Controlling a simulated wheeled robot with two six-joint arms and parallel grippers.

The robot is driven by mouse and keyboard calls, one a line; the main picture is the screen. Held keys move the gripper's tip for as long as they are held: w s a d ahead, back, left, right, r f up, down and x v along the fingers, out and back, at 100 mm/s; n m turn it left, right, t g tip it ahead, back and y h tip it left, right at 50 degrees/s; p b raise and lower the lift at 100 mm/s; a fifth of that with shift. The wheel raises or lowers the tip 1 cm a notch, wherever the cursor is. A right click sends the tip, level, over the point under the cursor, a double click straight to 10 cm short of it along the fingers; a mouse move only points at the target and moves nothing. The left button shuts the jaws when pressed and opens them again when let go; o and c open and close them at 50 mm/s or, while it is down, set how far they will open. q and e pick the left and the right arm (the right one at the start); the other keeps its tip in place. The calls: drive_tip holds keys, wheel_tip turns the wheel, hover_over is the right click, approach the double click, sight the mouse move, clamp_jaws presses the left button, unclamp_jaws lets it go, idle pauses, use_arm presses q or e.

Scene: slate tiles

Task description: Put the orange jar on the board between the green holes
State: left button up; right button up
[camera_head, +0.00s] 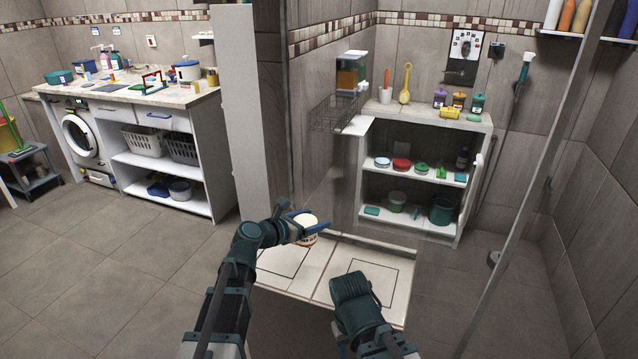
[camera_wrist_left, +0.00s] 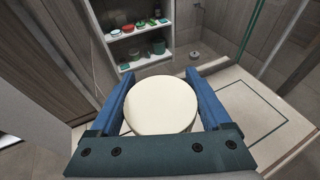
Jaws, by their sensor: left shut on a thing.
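My left gripper (camera_head: 307,226) is shut around a round jar (camera_head: 306,220) with a cream lid. A little orange-brown shows on its side below the lid. In the left wrist view the jar's lid (camera_wrist_left: 160,104) sits between the two blue fingers and hides the body. The jar is held above the far left part of a pale surface (camera_head: 325,262) with dark square outlines. I cannot make out green holes on it, nor tell whether it is the board. My right arm reaches over the front of this surface; its fingers cannot be made out.
A white open shelf unit (camera_head: 432,212) with several jars and tubs stands behind the pale surface. A wire basket (camera_head: 334,112) juts out at its left. A pale upright panel (camera_head: 240,110) stands left of the left arm. Grey tiled floor (camera_head: 120,270) is clear at the left.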

wheel_tip(320, 180, up, 14)
drive_tip(key=p, duration=1.3)
drive_tip(key=shift+p, duration=0.35)
drive_tip(key=shift+f, duration=0.1)
